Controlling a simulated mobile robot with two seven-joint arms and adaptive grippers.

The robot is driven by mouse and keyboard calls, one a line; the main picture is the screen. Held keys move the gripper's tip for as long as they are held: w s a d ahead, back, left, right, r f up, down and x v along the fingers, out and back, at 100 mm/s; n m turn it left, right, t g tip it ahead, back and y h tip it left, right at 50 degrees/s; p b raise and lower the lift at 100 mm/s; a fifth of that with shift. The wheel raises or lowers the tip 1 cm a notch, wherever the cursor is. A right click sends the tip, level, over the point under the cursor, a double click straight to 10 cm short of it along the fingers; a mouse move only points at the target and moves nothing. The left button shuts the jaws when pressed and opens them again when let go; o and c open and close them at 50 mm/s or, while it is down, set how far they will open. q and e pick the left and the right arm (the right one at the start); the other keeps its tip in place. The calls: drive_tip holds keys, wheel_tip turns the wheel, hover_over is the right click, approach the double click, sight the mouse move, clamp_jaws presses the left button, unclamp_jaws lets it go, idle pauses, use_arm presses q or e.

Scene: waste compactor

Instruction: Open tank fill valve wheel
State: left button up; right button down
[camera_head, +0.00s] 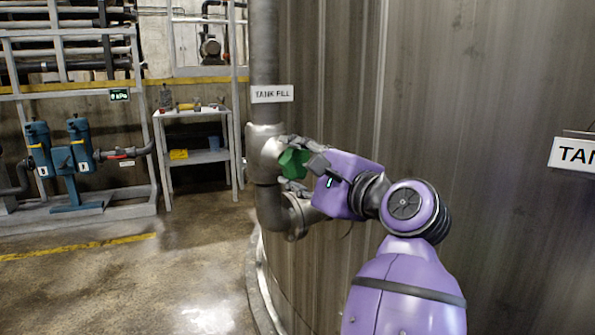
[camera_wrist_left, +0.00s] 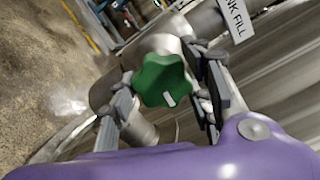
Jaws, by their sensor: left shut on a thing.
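The green valve wheel (camera_head: 293,163) sits on the front of the grey valve body (camera_head: 262,148), on the vertical pipe under the "TANK FILL" sign (camera_head: 272,93). In the left wrist view the wheel (camera_wrist_left: 163,81) is lobed, with a small white mark on its face. My left gripper (camera_head: 292,158) is at the wheel. In the left wrist view its fingers (camera_wrist_left: 165,85) lie on either side of the wheel and are shut on it. The fingers hide part of the wheel's rim in the head view. My right gripper is not in view.
The large tank wall (camera_head: 450,120) fills the right side behind my arm. A lower pipe elbow (camera_head: 297,215) joins the tank just below the wheel. A small metal table (camera_head: 195,155) and blue pumps (camera_head: 80,145) stand at left. The floor (camera_head: 150,270) at left front is clear.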

use_arm(q)
drive_tip(key=shift+a, duration=0.1)
idle(0.4)
drive_tip(key=o, duration=1.1)
drive_tip(key=v, duration=1.2)
drive_tip(key=shift+s, duration=0.1)
